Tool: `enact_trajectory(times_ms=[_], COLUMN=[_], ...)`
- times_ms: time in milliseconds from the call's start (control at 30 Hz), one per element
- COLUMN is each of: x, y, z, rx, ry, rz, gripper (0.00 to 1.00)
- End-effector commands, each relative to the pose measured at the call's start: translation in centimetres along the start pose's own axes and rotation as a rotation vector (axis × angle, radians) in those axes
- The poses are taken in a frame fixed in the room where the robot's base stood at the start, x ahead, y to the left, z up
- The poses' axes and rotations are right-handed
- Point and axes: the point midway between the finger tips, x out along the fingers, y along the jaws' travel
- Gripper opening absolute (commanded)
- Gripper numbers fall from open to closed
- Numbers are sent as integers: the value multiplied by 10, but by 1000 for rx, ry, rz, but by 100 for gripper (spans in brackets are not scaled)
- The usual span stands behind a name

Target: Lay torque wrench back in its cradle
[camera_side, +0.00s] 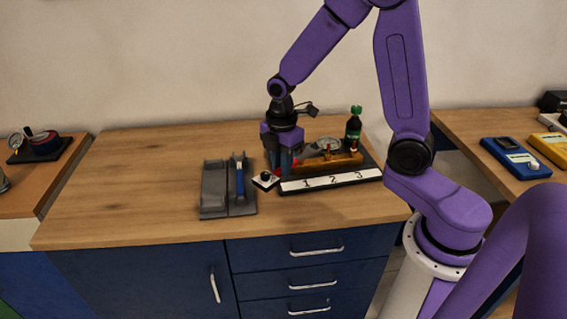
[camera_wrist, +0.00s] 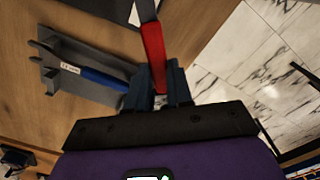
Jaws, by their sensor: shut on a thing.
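My gripper (camera_side: 285,170) is above the right half of the wooden bench, right of the cradle. In the wrist view its fingers (camera_wrist: 159,72) are shut on the red grip of a tool (camera_wrist: 152,43), which I take as the torque wrench; a grey metal shaft runs on from the grip and leaves the picture. In the side view the fingers mostly hide it. The grey cradle (camera_side: 213,190) has two troughs. Its left trough looks empty. A blue-handled tool (camera_side: 240,178) lies in the right one; it also shows in the wrist view (camera_wrist: 105,78).
A dark gauge rig with a white strip numbered 1, 2, 3 (camera_side: 330,181) stands right of the cradle. A small white block with a black knob (camera_side: 265,180) sits between them. A green-capped bottle (camera_side: 353,130) stands behind. The bench left of the cradle is clear.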

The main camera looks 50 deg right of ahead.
Motion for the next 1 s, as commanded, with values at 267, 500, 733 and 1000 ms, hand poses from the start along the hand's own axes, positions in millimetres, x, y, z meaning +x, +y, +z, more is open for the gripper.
enact_trajectory(times_ms=[267, 500, 733, 1000], x=[-2, -2, 1, 3], y=[44, 95, 133, 154], z=[-26, -60, -90, -108], rx=[-206, -481, -730, -882], ry=[1, 1, 1, 1], rz=[2, 2, 0, 0], gripper=[0, 0, 0, 0])
